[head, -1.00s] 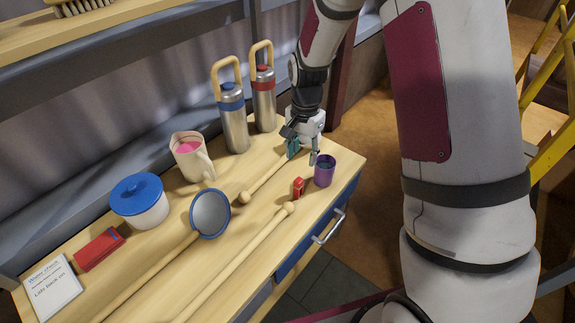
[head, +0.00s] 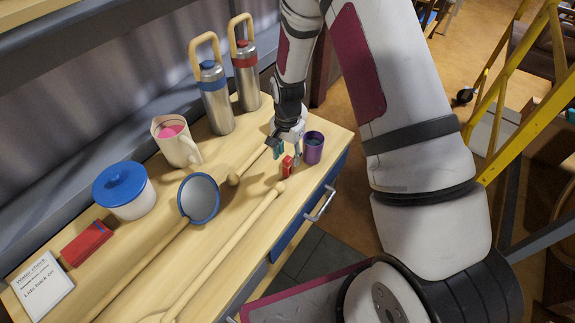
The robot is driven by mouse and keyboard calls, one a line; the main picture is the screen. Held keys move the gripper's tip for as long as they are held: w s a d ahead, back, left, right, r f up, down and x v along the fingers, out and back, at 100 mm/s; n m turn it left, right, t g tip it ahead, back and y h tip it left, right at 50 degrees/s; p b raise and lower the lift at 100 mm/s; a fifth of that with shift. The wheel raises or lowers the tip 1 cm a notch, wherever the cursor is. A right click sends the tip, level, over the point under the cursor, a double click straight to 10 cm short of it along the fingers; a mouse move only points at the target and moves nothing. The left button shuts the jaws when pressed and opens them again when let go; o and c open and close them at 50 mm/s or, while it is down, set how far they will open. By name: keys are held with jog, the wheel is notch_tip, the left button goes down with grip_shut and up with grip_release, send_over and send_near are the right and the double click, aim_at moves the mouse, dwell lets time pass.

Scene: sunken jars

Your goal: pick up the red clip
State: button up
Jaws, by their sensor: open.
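The red clip (head: 287,166) stands upright on the wooden table near its right end, just left of a purple cup. My gripper (head: 287,154) is low over the table, pointing down. Its fingers are apart, one to the left of the clip's top and one to the right, between clip and cup. I cannot tell whether either finger touches the clip. Nothing is held.
The purple cup (head: 313,148) is close beside my right finger. Mallet-like wooden sticks (head: 232,240) and a blue-rimmed ladle (head: 199,199) lie to the left. Two steel bottles (head: 216,105) stand behind. A larger red box (head: 86,244) lies far left.

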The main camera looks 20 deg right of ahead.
aim_at(287, 158)
notch_tip(287, 158, down, 3)
jog(key=shift+w+f, duration=0.1)
jog(key=shift+f, duration=0.05)
jog(key=c, duration=0.9)
